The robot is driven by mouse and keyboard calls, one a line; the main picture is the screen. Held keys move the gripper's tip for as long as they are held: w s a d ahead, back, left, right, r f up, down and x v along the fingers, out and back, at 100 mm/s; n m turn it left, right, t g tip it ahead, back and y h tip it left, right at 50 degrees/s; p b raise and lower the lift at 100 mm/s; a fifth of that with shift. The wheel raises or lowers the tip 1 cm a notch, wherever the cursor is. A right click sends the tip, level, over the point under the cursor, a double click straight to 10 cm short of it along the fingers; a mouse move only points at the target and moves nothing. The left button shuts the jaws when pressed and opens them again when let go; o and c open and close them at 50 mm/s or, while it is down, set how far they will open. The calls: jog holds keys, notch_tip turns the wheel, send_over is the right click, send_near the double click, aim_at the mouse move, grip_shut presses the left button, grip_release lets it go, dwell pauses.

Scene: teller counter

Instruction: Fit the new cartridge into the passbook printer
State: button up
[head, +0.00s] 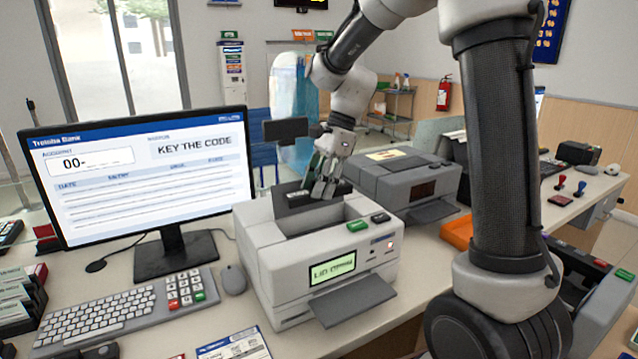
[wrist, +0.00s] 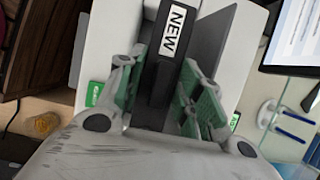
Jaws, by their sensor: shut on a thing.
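The passbook printer (head: 290,262) stands on the counter in the head view, its top bay open and its small display lit, seeming to read "LID OPEN". My gripper (head: 325,186) is over the back of this bay. In the wrist view my gripper (wrist: 177,100) is shut on a dark cartridge (wrist: 158,80) with a white "NEW" label (wrist: 173,33). The cartridge lies between the green-padded fingers, above the printer (wrist: 225,20). Whether it touches the bay is hidden by the fingers.
A monitor (head: 145,180) and keyboard (head: 105,315) are left of the printer, with a mouse (head: 233,279) close beside it. A second grey machine (head: 400,185) stands behind right. An orange tray (head: 457,232) lies at right.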

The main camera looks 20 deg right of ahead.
jog(key=shift+f, duration=3.5)
jog(key=o, duration=1.1)
jog(key=shift+c, duration=0.2)
jog(key=shift+o, duration=0.3)
jog(key=shift+w+r, duration=0.1)
